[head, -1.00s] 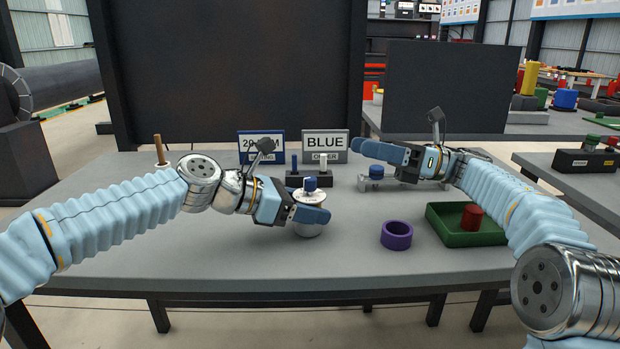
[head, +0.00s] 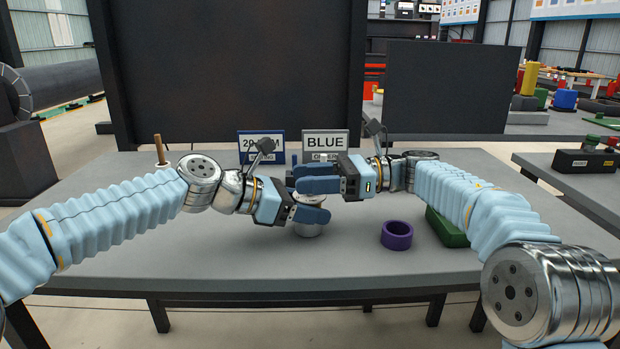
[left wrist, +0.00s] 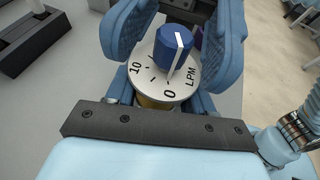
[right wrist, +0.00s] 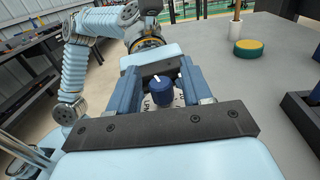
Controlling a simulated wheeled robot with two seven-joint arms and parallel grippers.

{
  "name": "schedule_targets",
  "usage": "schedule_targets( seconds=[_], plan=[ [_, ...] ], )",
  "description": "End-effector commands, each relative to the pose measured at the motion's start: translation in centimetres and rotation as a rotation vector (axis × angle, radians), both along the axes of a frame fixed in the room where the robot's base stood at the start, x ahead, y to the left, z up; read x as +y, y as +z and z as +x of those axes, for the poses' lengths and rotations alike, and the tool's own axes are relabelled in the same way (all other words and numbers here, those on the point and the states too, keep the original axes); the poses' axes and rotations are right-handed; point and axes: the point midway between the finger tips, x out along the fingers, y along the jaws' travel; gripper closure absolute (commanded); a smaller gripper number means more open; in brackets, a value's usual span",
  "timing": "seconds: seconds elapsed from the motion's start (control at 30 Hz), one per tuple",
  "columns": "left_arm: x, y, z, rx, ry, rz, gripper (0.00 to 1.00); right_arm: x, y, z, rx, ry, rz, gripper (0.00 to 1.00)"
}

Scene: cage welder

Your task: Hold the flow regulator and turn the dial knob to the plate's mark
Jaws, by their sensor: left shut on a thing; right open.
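The flow regulator (head: 308,231) stands on the grey table, its body between the fingers of my left gripper (head: 310,214), which is shut on it. In the left wrist view its round dial plate (left wrist: 165,79) shows 0, 10 and LPM. The blue dial knob (left wrist: 173,46) has a white pointer line directed toward the 0. My right gripper (head: 318,184) is open just above my left one. In the right wrist view the knob (right wrist: 162,93) lies between its open fingers. A plate behind (head: 262,140) partly reads "20...M"; its middle is hidden.
A plate reading BLUE (head: 326,142) stands beside it. A purple ring (head: 396,235) and a green tray (head: 447,228), partly behind my right arm, are on the right. A yellow-green round pad (right wrist: 249,48) lies on the table. The table front is clear.

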Motion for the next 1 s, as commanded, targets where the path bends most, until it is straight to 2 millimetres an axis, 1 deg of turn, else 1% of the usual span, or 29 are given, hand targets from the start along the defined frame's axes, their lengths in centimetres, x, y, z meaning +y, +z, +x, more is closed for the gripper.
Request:
schedule_targets(
  seconds=[0.27, 0.5, 0.6, 0.83, 1.0],
  plan=[
    [-0.01, 0.04, -0.01, 0.000, 0.000, -0.001, 0.87, 0.17, -0.01, 0.00, 0.001, -0.001, 0.000, 0.51],
    [-0.01, 0.04, -0.01, 0.000, 0.000, -0.001, 0.87, 0.15, 0.00, -0.01, 0.001, 0.000, 0.000, 0.87],
    [-0.01, 0.04, -0.01, 0.000, 0.000, -0.001, 0.87, 0.15, 0.00, -0.01, 0.001, -0.001, 0.000, 1.00],
    [-0.02, 0.05, -0.03, -0.001, 0.000, 0.000, 0.87, 0.12, 0.10, -0.03, 0.001, -0.020, 0.002, 1.00],
    [-0.03, 0.04, -0.03, -0.001, -0.001, 0.000, 0.87, 0.14, 0.21, -0.06, 0.002, -0.084, 0.003, 1.00]
  ],
)
